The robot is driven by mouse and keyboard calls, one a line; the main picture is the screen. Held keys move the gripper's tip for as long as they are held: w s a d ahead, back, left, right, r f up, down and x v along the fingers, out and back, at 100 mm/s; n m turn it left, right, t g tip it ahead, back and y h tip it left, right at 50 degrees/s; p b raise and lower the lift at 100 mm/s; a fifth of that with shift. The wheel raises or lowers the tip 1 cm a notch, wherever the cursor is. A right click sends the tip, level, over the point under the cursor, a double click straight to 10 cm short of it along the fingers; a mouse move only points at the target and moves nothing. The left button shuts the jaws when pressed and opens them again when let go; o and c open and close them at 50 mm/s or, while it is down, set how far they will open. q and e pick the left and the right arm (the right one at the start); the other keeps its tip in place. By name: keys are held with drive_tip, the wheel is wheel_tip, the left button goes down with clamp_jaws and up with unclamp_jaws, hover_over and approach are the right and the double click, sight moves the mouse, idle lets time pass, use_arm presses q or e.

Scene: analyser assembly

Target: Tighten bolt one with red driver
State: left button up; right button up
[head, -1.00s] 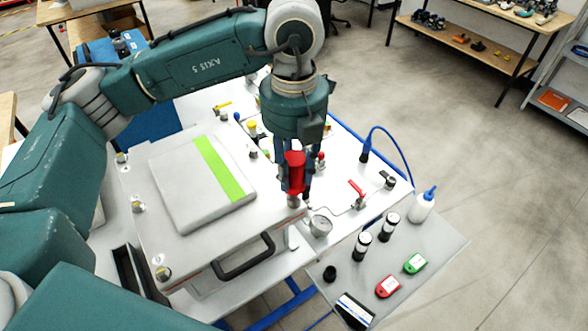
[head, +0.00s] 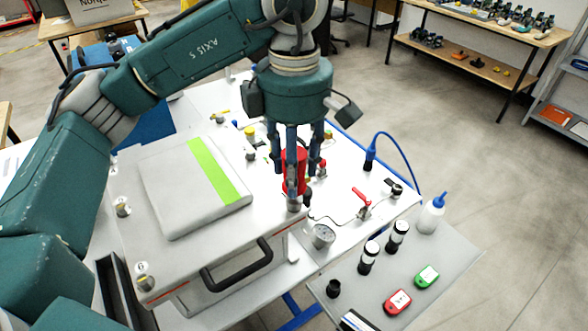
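My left gripper (head: 294,165) points straight down in the head view, its dark blue fingers around the red driver (head: 291,180). The driver is upright. Its lower end meets a metal bolt fitting (head: 294,204) at the right front corner of the analyser's white cover (head: 185,260). The exact contact of the tip is too small to tell. Other bolts stand at the cover's left edge (head: 122,206), front left corner (head: 144,278) and back right (head: 250,156); which number each carries is mostly unreadable. My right gripper is not in view.
A raised pad with a green stripe (head: 214,170) and a black handle (head: 238,266) are on the analyser. A gauge (head: 321,236), a red-handled valve (head: 363,203) and a blue hose (head: 398,158) lie to the right. A grey side tray (head: 445,262) holds bottles and red and green devices.

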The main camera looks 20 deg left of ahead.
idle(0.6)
use_arm(q)
clamp_jaws()
drive_tip(key=shift+r, duration=0.1)
drive_tip(key=shift+r, duration=0.1)
drive_tip(key=shift+w+r+p, duration=0.2)
drive_tip(key=shift+r+p, duration=0.35)
drive_tip(key=shift+r, duration=0.1)
drive_tip(key=shift+s+r+p, duration=0.2)
drive_tip(key=shift+r+p, duration=0.3)
drive_tip(key=shift+r, duration=0.2)
drive_tip(key=shift+r+p, duration=1.2)
drive_tip(key=shift+r, duration=0.3)
